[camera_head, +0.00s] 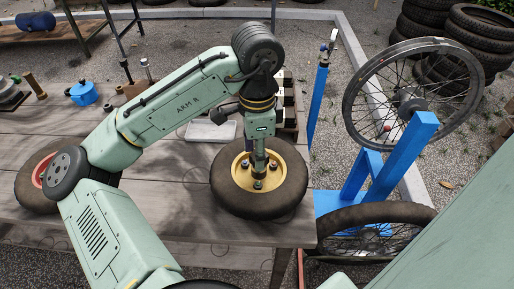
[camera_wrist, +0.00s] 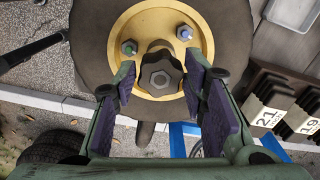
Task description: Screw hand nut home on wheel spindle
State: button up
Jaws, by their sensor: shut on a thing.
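A wheel with a black tyre and yellow hub (camera_head: 294,176) lies flat on the wooden table; its hub also fills the top of the wrist view (camera_wrist: 200,28). The hand nut (camera_wrist: 161,74) is a dark lobed knob over the hub's middle. My gripper (camera_head: 259,178) points straight down at the hub. In the wrist view my gripper's purple-padded fingers (camera_wrist: 160,82) stand on either side of the hand nut, shut on it. The wheel spindle is mostly hidden beneath the nut, so how far down the nut sits cannot be told. Studs with nuts (camera_wrist: 129,47) sit around it.
A pale tray (camera_head: 210,131) and dark blocks marked 21 and 19 (camera_wrist: 268,112) are behind the wheel. Another wheel with a red hub (camera_head: 38,176) is at the left. A blue stand (camera_head: 388,165) holding a spoked wheel (camera_head: 359,112) is right of the table edge.

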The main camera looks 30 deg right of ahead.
jog(key=shift+f+m+p, duration=0.1)
jog(key=shift+m+p, duration=0.35)
jog(key=shift+m, duration=0.75)
jog(key=shift+m+p, duration=0.35)
jog(key=shift+m, duration=0.75)
jog(key=shift+w+d+m+p, duration=0.1)
jog(key=shift+m+p, duration=0.2)
jog(key=shift+m, duration=0.9)
